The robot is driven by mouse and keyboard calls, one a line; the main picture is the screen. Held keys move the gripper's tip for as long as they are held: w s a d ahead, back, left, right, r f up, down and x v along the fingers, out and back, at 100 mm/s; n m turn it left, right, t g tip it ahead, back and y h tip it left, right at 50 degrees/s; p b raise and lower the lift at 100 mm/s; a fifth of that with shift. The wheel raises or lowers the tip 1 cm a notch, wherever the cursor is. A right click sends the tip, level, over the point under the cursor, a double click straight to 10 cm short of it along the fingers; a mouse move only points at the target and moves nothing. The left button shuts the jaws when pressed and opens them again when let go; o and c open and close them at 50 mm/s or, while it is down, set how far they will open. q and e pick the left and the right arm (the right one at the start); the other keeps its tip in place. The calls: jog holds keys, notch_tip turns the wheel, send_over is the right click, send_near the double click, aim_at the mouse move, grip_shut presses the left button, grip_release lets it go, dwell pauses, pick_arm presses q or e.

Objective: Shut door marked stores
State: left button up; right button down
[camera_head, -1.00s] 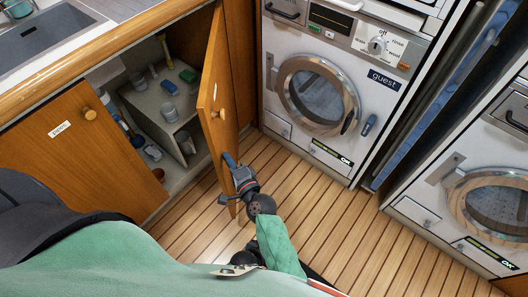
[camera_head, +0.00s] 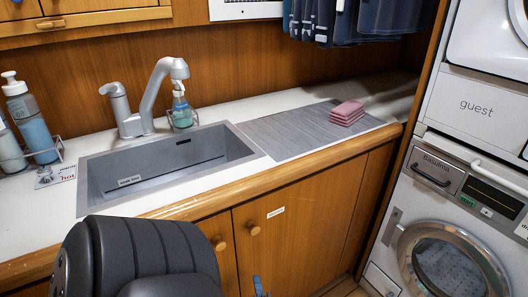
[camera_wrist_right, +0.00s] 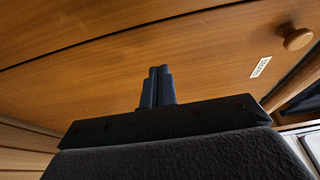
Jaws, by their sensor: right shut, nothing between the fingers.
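The right cabinet door (camera_head: 295,225) under the counter has a small white label (camera_head: 276,212) and a round wooden knob (camera_head: 254,229). The label is too small to read. The door looks flush with the cabinet front, with no open gap showing. In the right wrist view the door face (camera_wrist_right: 150,50) fills the top, with its label (camera_wrist_right: 260,67) and knob (camera_wrist_right: 297,39) at the right. My right gripper (camera_wrist_right: 158,72) is shut and empty, its fingertips pointing at the door; I cannot tell if they touch. Only its blue tip (camera_head: 258,286) shows in the head view. My left gripper is out of view.
The left cabinet door's knob (camera_head: 218,243) is beside the right door's. Above are a sink (camera_head: 100,185) with tap (camera_head: 155,95), bottles (camera_head: 35,125) and folded pink cloths (camera_head: 347,112). A washing machine (camera_head: 450,225) stands at the right.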

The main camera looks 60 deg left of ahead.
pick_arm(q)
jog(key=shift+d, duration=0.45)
pick_arm(e)
jog(key=v, duration=0.8)
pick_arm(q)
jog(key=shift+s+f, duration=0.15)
